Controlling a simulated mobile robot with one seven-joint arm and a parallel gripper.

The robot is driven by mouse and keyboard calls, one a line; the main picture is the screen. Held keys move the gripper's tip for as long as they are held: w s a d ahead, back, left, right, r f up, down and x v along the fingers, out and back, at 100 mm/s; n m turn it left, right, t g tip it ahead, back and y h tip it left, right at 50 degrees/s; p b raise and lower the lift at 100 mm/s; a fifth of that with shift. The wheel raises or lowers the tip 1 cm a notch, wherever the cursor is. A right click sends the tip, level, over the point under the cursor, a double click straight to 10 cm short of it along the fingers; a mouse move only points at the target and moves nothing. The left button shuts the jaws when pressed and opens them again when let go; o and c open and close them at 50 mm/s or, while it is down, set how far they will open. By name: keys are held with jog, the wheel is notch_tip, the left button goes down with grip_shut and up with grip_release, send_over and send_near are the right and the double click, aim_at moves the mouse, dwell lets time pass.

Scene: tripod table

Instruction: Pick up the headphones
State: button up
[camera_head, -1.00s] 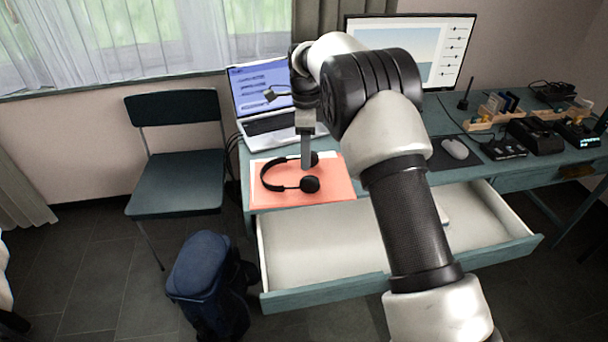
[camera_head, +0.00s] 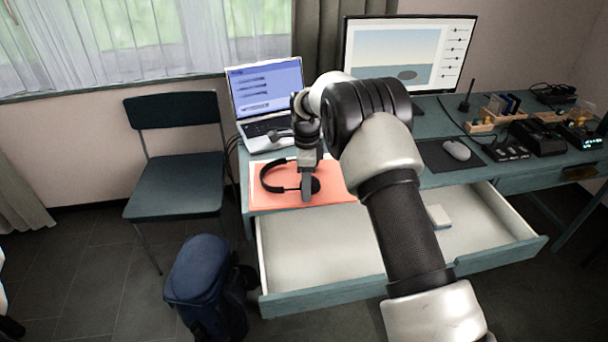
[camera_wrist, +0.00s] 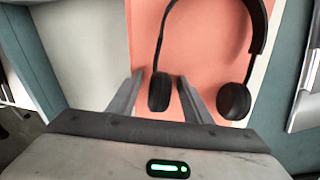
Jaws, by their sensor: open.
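The black headphones (camera_head: 270,184) lie on an orange folder (camera_head: 336,188) at the left part of the desk. In the head view my gripper (camera_head: 307,196) is low over the near ear cup and partly hides it. In the wrist view the headphones' band (camera_wrist: 262,25) runs up and out of the frame. My open gripper (camera_wrist: 160,92) has one ear cup (camera_wrist: 160,92) between its two fingers, with a small gap on the left side. The other ear cup (camera_wrist: 234,101) lies outside the fingers, to the right. I cannot tell whether the right finger touches the cup.
An open drawer (camera_head: 320,255) juts out below the folder, with a small white item (camera_head: 438,216) inside. A laptop (camera_head: 265,95) stands behind the headphones. A monitor (camera_head: 410,55) and mouse (camera_head: 456,149) are to the right. A chair (camera_head: 175,185) and blue backpack (camera_head: 205,280) stand left.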

jog(key=shift+r, duration=0.1)
grip_shut()
